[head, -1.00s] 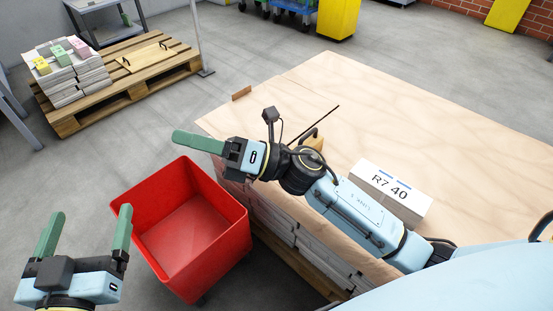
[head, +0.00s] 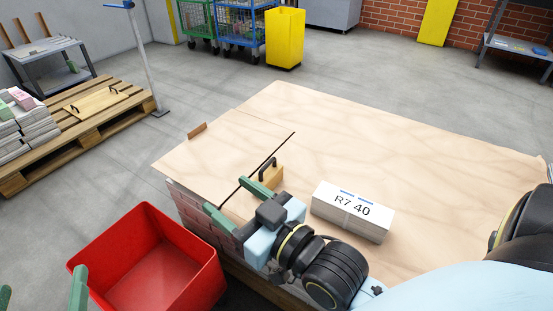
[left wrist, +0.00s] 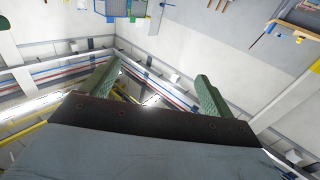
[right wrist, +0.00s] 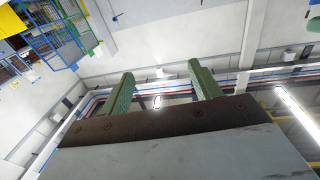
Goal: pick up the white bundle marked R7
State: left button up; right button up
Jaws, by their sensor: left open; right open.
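The white bundle marked R7 40 (head: 352,212) lies flat on the pale wooden table top (head: 400,150) in the head view, with a blue stripe on its top. My right gripper (head: 226,195) is open and empty, over the table's near left edge, to the left of the bundle and apart from it. Its green fingers also show in the right wrist view (right wrist: 163,90). My left gripper (head: 42,290) is at the bottom left corner, partly cut off. It is open and empty in the left wrist view (left wrist: 155,80). Neither wrist view shows the bundle.
A small wooden block with a black handle (head: 267,175) stands by the right gripper, next to a dark line across the table top. A red bin (head: 160,262) stands left of the table. A pallet (head: 130,115) with paper stacks is further left. The table's right side is clear.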

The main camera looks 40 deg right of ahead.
aim_at(369, 219)
jog(key=z, duration=1.6)
jog(key=k, duration=0.7)
jog(key=u, duration=0.5)
jog(key=i, duration=0.75)
jog(key=z, duration=0.65)
jog(key=i, duration=0.45)
jog(key=u, duration=0.05)
